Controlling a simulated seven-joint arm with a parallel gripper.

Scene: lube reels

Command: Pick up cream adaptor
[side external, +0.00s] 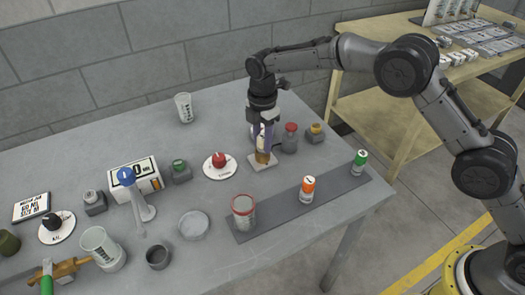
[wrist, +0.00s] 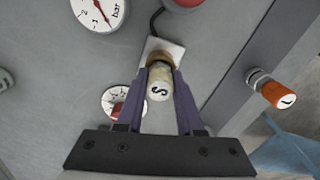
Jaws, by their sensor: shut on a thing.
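The cream adaptor, a short cream cylinder marked with a dark "S" (wrist: 159,90), is between the purple fingers of my gripper (wrist: 161,72) in the wrist view. A brass-brown part shows at its far end. It stands over a small white square plate (wrist: 174,50); I cannot tell whether it touches the plate. In the side view my gripper (side external: 263,146) points down at the plate (side external: 267,167), with the brownish lower part (side external: 263,157) showing below the fingers. The fingers hide much of the adaptor there.
A white disc with a red knob (side external: 220,165) lies left of the gripper. A grey red-capped container (side external: 291,138) and a yellow-topped piece (side external: 316,132) stand to the right. The dark strip (side external: 275,212) in front bears a red-rimmed glass (side external: 243,213), an orange-topped bottle (side external: 307,190) and a green-topped bottle (side external: 360,162).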

